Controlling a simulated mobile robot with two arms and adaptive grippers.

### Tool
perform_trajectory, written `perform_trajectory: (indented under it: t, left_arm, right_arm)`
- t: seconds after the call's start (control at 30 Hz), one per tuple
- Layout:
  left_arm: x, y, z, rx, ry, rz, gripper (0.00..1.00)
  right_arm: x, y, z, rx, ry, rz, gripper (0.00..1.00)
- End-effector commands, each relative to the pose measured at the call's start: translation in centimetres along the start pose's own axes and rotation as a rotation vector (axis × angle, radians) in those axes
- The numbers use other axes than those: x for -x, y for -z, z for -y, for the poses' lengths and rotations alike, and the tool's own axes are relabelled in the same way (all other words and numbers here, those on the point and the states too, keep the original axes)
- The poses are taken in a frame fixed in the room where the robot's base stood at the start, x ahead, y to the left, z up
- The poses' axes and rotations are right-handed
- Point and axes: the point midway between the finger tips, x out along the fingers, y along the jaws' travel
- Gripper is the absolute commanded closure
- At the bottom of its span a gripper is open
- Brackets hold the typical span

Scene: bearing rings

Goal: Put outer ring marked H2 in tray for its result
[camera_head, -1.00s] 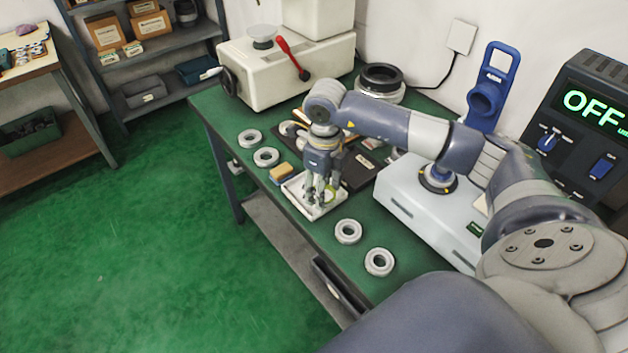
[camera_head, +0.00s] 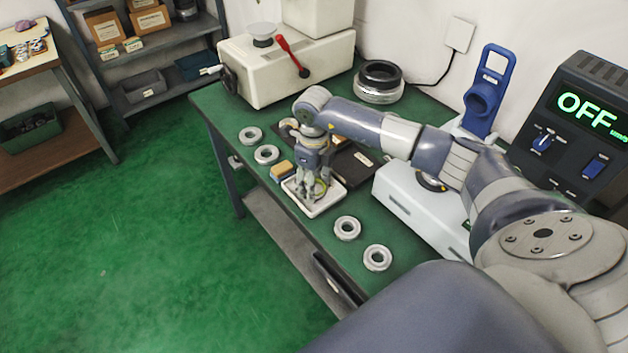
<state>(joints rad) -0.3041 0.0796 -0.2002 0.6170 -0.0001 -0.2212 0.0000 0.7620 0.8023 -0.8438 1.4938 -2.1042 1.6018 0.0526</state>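My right arm comes in from the right, and my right gripper (camera_head: 311,196) points down into a small white tray (camera_head: 328,207) on the green bench. A thin yellowish-green curve shows at its fingers. I cannot tell whether the fingers hold a ring. Two pale metal rings, a far one (camera_head: 251,136) and a nearer one (camera_head: 266,155), lie to the left of the tray. Two more, one (camera_head: 347,228) and another (camera_head: 377,258), lie in front and to the right of it. No H2 mark is readable at this size. My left gripper is not in view.
A yellow-topped block (camera_head: 282,170) lies beside the tray, and a dark flat board (camera_head: 352,167) behind it. A white machine with a red lever (camera_head: 290,57) stands at the back. A pale instrument (camera_head: 398,205) and an OFF display unit (camera_head: 585,115) stand right.

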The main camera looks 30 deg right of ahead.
Motion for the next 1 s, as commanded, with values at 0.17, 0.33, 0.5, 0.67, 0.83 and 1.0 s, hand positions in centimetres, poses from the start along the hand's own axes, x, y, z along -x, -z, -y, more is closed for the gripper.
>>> perform_trajectory:
  t: [0.17,0.33,0.5,0.67,0.83,1.0]
  left_arm:
    - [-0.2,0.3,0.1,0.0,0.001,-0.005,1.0]
    - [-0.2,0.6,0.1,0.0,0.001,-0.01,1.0]
    - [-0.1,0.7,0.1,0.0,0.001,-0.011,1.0]
    - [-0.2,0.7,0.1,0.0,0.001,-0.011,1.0]
    - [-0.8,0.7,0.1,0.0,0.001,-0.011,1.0]
    - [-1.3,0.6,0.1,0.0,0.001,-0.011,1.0]
  right_arm:
    - [-0.2,0.0,0.0,-0.001,0.0,0.0,0.41]
    - [-0.2,0.0,0.0,-0.001,0.0,0.0,0.41]
    - [-0.1,0.0,0.0,-0.001,0.0,0.0,0.41]
    - [1.1,-0.1,0.1,-0.001,0.001,0.002,0.41]
    - [4.7,-0.1,0.1,0.0,0.003,0.006,0.41]
    - [8.3,-0.1,0.1,-0.001,0.001,0.004,0.41]
